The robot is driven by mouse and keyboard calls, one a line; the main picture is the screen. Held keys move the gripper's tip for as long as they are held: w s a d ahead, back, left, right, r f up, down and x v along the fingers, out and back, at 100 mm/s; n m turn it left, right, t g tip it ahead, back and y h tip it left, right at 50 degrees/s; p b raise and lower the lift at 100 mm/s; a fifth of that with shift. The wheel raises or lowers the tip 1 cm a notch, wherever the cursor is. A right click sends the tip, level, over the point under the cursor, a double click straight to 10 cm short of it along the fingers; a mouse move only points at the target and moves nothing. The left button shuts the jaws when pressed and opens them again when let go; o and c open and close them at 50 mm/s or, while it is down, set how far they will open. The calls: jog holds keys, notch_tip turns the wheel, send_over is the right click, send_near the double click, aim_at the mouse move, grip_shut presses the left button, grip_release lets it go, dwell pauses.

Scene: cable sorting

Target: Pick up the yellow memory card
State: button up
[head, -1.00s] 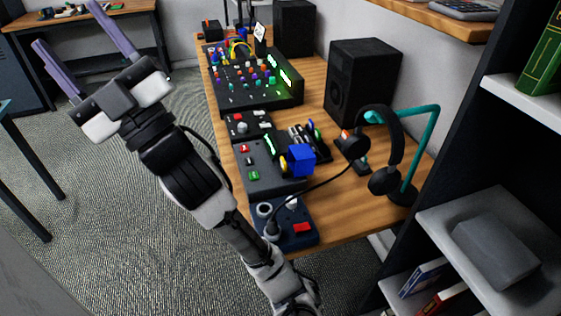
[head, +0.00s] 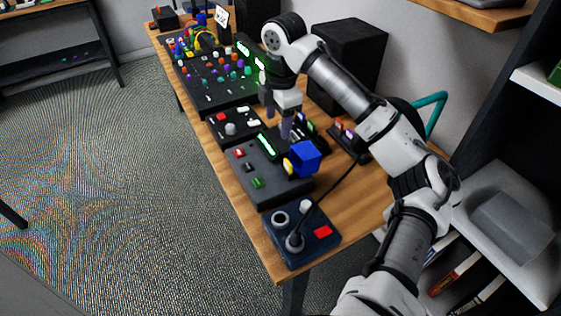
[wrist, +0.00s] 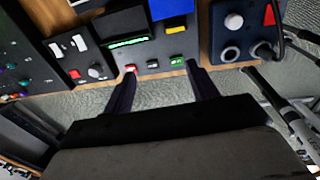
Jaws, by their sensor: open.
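The yellow memory card (head: 288,165) shows as a small yellow piece at the left side of a blue block (head: 305,158), over the dark button box (head: 265,188) on the desk. In the wrist view the yellow card (wrist: 176,29) lies just below the blue block (wrist: 168,9), ahead of my fingers. My gripper (head: 278,120) is above the desk, behind and slightly left of the card in the head view. In the wrist view its two fingers (wrist: 162,80) are apart with nothing held between them. The card's lower part is hard to make out.
The button box has red, black and green buttons and a lit green display (head: 266,146). A navy box (head: 300,238) with a cable stands at the near end of the desk (head: 345,210). A mixer (head: 215,80) and a black speaker (head: 350,62) stand farther back.

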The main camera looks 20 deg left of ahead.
jog(key=d, duration=0.2)
jog(key=h, duration=0.1)
send_over(288, 162)
jog(key=shift+g, duration=0.3)
notch_tip(288, 162, down, 8)
jog(key=shift+w+r, duration=0.1)
jog(key=shift+w, duration=0.05)
jog(key=shift+f+p, duration=0.95)
jog(key=shift+f, duration=1.95)
jog(key=c, duration=1)
jog(key=shift+r, duration=0.1)
jog(key=shift+c, duration=0.2)
